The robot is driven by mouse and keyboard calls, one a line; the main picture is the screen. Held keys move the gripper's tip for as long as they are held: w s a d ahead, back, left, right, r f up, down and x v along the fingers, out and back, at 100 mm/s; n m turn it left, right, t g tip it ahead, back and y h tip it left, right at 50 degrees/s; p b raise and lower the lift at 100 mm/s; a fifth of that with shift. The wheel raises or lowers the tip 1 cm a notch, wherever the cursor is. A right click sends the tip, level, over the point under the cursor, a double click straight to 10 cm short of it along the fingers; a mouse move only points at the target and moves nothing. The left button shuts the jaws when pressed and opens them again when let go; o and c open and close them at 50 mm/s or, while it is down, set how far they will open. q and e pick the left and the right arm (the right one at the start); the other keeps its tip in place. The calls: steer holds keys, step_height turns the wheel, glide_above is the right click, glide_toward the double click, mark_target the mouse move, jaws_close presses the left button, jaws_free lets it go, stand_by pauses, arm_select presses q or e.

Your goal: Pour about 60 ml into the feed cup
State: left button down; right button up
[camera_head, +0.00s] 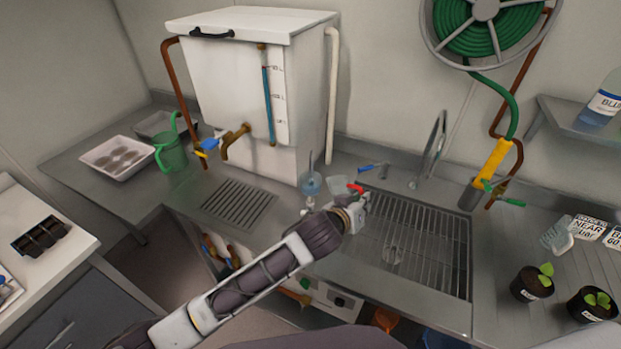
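My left gripper (357,208) reaches in from the lower left, over the left edge of the sink grate. Its fingers are small and partly merged with what is behind them, so whether they are open or shut is unclear. A clear vessel (340,187) is just behind it; I cannot tell if they touch. A small container with blue contents (311,184) stands left of the gripper. A clear ribbed measuring vessel (558,236) is on the right counter. Another faint clear object (393,254) is on the grate. I cannot tell which is the feed cup. My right gripper is out of view.
A white tank (225,80) with a level tube and brass tap (236,136) stands at the back. A green watering can (171,152) and white tray (116,157) are left. A faucet (436,140) rises behind the sink. Potted seedlings (531,284) are right.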

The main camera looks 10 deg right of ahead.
arm_select(q)
steer(key=shift+s+d+f+m+t+y+b, duration=0.4)
steer(key=shift+s+d+f+m, duration=0.1)
steer(key=shift+f+m, duration=0.25)
steer(key=shift+s+d+f+m+t+y+b, duration=0.3)
steer(key=shift+s+d+f+m+t+b, duration=0.2)
steer(key=shift+f, duration=0.3)
